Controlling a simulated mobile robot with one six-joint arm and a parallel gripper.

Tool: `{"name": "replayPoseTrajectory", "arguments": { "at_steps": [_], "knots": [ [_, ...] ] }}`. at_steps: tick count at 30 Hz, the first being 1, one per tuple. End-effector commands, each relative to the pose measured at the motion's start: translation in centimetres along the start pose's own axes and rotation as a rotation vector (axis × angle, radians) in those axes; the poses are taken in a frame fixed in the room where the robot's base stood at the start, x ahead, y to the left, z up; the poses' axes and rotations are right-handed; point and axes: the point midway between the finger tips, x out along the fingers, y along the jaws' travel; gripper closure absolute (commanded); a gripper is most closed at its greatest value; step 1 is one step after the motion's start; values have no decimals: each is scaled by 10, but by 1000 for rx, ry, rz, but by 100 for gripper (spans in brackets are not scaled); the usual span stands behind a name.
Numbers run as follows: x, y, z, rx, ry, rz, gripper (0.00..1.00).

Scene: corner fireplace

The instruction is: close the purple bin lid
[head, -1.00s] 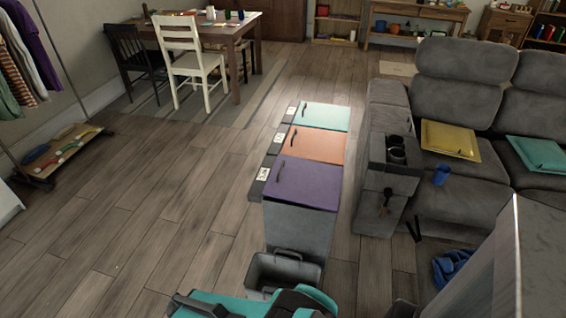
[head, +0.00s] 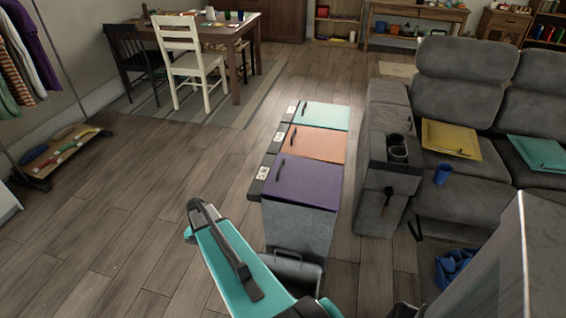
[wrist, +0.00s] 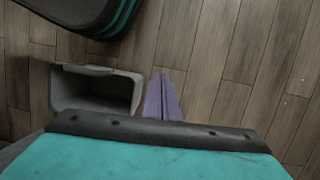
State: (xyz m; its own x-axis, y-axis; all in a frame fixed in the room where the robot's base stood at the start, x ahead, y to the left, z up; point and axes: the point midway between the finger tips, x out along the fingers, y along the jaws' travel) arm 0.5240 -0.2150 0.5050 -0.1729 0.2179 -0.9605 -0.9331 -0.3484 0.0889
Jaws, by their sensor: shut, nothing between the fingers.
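The purple lid (head: 306,184), with a dark handle at its left, lies flat over the nearest of three grey bins in the head view. I see no gap under it from here. The grey front of that bin (head: 297,228) faces me. My gripper (wrist: 161,76) shows in the wrist view as two purplish fingers side by side, shut and empty, over the wood floor. In the head view my teal arm crosses the bottom centre, and the gripper itself does not show. The purple lid is not clearly seen in the wrist view.
An open grey box (head: 297,272) stands before the purple bin, partly hidden by my arm; it also shows left of the fingers in the wrist view (wrist: 97,92). Orange (head: 318,142) and teal (head: 325,114) lids lie behind. The grey sofa (head: 385,200) is right.

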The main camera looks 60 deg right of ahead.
Motion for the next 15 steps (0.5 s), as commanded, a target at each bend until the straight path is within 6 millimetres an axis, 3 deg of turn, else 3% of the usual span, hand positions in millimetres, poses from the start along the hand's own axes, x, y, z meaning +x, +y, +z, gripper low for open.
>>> {"name": "replayPoseTrajectory", "arguments": {
  "at_steps": [1,8,15],
  "knots": [
    [-15,-2,-25,72,5,-26,100],
    [-84,14,-110,393,9,-126,100],
    [-164,56,-194,721,2,-233,100]
  ]
}}
